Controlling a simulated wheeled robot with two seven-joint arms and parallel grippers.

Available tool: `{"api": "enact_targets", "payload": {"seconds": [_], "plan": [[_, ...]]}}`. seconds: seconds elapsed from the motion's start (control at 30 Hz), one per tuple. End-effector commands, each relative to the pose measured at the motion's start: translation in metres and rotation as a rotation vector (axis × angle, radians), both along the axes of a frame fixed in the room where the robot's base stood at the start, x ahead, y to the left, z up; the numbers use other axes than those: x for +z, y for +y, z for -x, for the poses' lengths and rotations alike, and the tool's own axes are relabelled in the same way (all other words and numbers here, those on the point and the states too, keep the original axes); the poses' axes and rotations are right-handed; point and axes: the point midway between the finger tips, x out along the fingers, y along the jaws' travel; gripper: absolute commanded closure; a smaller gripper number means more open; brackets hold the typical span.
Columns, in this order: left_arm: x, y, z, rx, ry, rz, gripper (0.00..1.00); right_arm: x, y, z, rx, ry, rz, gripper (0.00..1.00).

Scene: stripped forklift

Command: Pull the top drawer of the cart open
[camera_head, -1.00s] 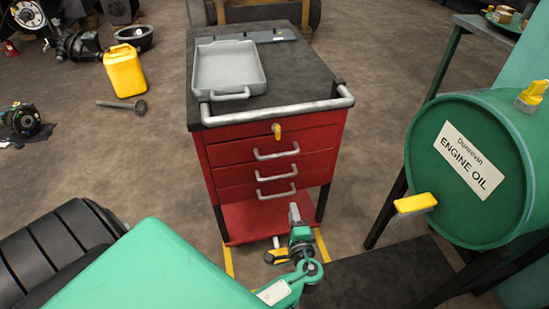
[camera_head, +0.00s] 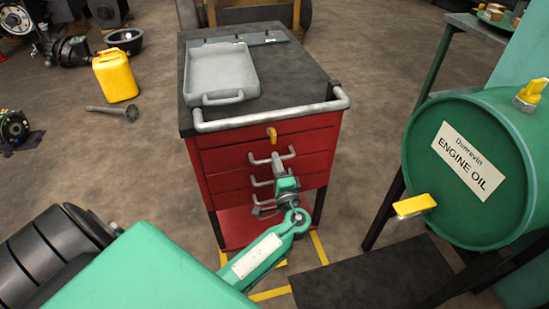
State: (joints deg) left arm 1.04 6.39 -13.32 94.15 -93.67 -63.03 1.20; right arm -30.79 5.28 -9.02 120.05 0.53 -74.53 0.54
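The red cart (camera_head: 320,150) stands ahead in the head view, with several drawers in its front. The top drawer's grey bar handle (camera_head: 258,161) runs across the front, below a small yellow piece (camera_head: 272,132). The drawer front looks flush with the cart. My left gripper (camera_head: 277,161) is in front of this handle and overlaps its middle. I cannot tell whether the fingers touch it or are shut around it. The gripper and wrist partly hide the lower handles. My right gripper is not in view.
A grey tray (camera_head: 221,72) lies on the cart's dark top, behind a grey push rail (camera_head: 255,120). A yellow can (camera_head: 115,75) and a dark tool (camera_head: 112,110) are on the floor at left.

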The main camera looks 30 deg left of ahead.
Motion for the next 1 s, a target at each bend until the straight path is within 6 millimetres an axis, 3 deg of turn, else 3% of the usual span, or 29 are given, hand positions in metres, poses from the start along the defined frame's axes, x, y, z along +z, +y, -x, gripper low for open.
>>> {"api": "enact_targets", "payload": {"seconds": [0.2,0.5,0.67,1.0], "plan": [[0.003,0.014,-0.012,-0.001,0.0,0.0,0.7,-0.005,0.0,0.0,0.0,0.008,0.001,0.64],[0.003,0.016,-0.013,-0.001,0.001,0.001,0.7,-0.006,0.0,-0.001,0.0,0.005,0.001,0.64],[0.003,0.016,-0.013,-0.001,0.001,0.001,1.0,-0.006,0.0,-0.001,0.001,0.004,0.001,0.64],[0.002,0.014,-0.012,-0.001,0.001,0.001,1.0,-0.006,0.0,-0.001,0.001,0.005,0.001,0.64]]}}
